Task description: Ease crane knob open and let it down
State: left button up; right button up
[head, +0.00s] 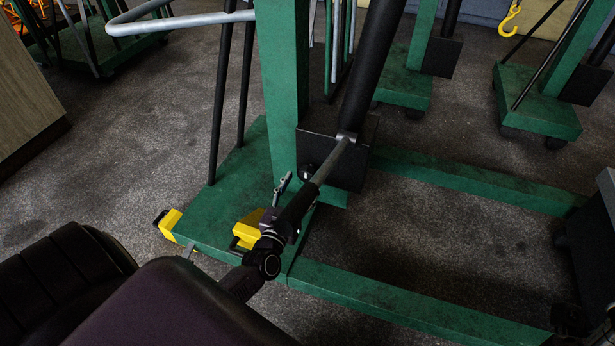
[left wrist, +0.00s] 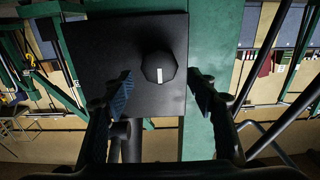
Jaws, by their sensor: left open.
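The black eight-sided knob (left wrist: 159,67) with a white mark sits on the front of a black block (left wrist: 95,60) in the left wrist view. In the head view this block (head: 350,165) sits low on the crane's green post (head: 283,80). My left gripper (head: 293,195) is in front of the block, partly lost among dark parts. In the left wrist view its two fingers (left wrist: 161,90) are spread to either side of the knob, and a gap shows between each finger and the knob. My right gripper is not clearly seen.
A grey rod (head: 332,158) slants from the block close to my gripper. Yellow parts (head: 250,229) sit on the green base (head: 220,200). Green legs (head: 410,305) run right along the floor. Other green cranes (head: 540,105) stand behind. Bare floor (head: 110,160) lies at left.

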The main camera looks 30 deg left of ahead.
aim_at(306, 176)
pick_arm(q)
jog(key=shift+b+x, duration=0.65)
jog(key=shift+x, duration=1.7)
jog(key=shift+c, duration=0.3)
jog(key=shift+d, duration=0.1)
jog(key=c, duration=1.1)
